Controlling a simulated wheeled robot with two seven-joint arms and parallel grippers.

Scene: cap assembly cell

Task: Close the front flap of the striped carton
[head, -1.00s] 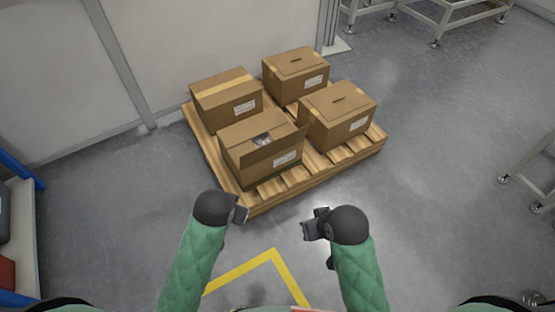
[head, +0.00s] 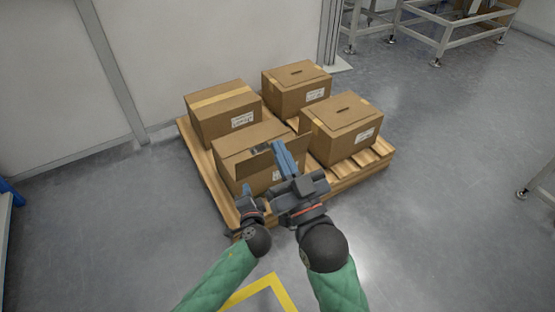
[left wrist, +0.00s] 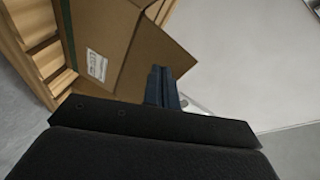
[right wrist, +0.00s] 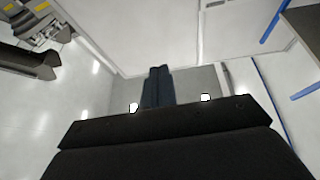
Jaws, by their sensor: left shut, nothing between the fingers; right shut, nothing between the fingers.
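An open brown carton (head: 232,172) stands at the near left of the pallet, with raised flaps around a partly visible opening. One raised flap (head: 255,169) is at its near side. I see no clear stripes on it. My right gripper (head: 285,158) is shut and empty, in front of the carton in the picture, its blue fingers overlapping the right part and hiding some of it. My left gripper (head: 250,207) is shut and empty, lower, by the carton's near side. In the left wrist view a labelled carton side (left wrist: 110,45) and a slanting flap (left wrist: 172,55) lie beyond the shut fingers.
The wooden pallet (head: 207,160) also carries a carton with a yellow tape strip (head: 222,112) and two closed cartons, far (head: 297,92) and right (head: 342,135). A wall stands behind. Metal frames (head: 440,35) are at the back right.

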